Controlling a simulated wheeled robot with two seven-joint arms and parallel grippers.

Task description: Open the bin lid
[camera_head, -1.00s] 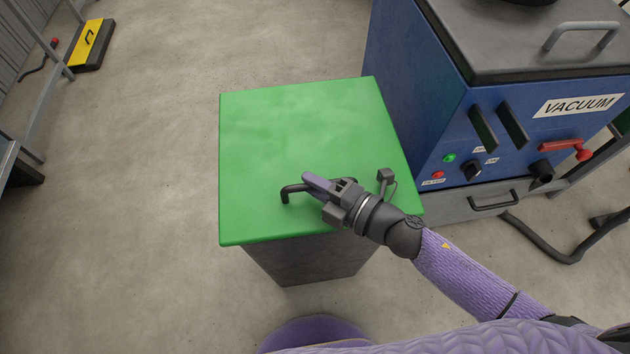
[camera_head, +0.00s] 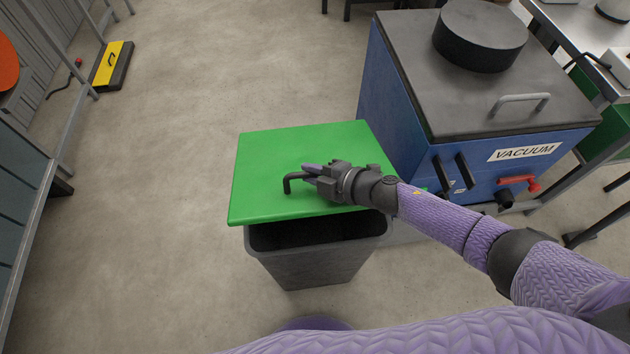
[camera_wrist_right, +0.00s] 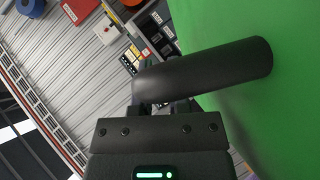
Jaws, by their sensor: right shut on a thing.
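The green bin lid (camera_head: 275,160) is tilted up at its near edge, with a gap between it and the dark grey bin (camera_head: 310,262). The bin's dark inside shows below the lid's front edge. My right gripper (camera_head: 308,178) is shut on the black lid handle (camera_head: 290,183) near the lid's front edge. In the right wrist view the handle (camera_wrist_right: 205,70) crosses in front of the gripper, with the green lid (camera_wrist_right: 292,110) to the right. My left gripper is not in view.
A blue vacuum machine (camera_head: 400,110) with a dark top stands just right of the bin. A grey bench (camera_head: 25,190) runs along the left edge. A yellow and black object (camera_head: 112,65) lies at the far left. The floor left of the bin is clear.

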